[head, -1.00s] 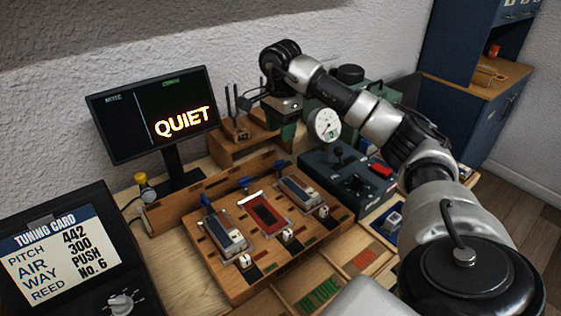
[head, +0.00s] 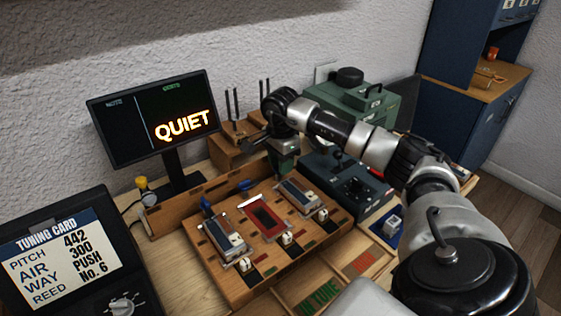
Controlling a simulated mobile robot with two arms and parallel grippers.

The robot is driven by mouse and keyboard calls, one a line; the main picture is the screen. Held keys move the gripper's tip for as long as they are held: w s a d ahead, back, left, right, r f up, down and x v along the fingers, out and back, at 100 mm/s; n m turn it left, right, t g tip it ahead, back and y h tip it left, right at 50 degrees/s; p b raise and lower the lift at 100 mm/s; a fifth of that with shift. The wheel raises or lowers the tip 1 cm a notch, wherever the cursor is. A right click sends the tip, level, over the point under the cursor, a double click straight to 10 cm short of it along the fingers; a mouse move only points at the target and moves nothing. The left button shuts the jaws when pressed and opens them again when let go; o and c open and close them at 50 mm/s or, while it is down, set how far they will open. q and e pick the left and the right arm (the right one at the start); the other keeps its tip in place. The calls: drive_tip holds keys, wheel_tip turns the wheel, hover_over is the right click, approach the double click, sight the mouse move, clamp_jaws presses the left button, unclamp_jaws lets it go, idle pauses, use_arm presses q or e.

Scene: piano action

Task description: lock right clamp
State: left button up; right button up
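The wooden block (head: 222,283) carries three metal reed plates side by side. The right plate (head: 298,196) is grey-blue, the middle one (head: 263,215) is red and the left one (head: 224,236) is grey-blue. Blue clamp levers stand behind the left plate (head: 206,205) and the middle plate (head: 245,185). The right clamp's blue lever is hidden behind my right gripper (head: 284,172). That gripper points down just behind the right plate, its tips at or just above the block's rear edge. I cannot tell whether it touches the clamp or is shut. My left gripper is out of view.
A dark control box (head: 350,183) stands close to the right of the gripper, with a green machine (head: 365,103) behind it. The screen (head: 155,117) reads QUIET. Tuning forks on a wooden stand (head: 228,148) are close on the left. The tuning card (head: 55,250) is at front left.

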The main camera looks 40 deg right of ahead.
drive_tip(key=c, duration=0.6)
drive_tip(key=shift+m, duration=0.5)
drive_tip(key=m+p, duration=0.1)
drive_tip(key=m, duration=0.4)
drive_tip(key=shift+s+r+m, duration=0.1)
drive_tip(key=shift+s+m, duration=0.05)
drive_tip(key=shift+m, duration=0.15)
drive_tip(key=m, duration=0.2)
drive_tip(key=m+p, duration=0.1)
drive_tip(key=m, duration=0.2)
drive_tip(key=shift+s+a, duration=0.1)
drive_tip(key=shift+a, duration=0.1)
drive_tip(key=m, duration=0.6)
drive_tip(key=shift+a+p, duration=0.15)
drive_tip(key=shift+p, duration=0.2)
drive_tip(key=shift+m, duration=0.3)
drive_tip(key=o, duration=0.8)
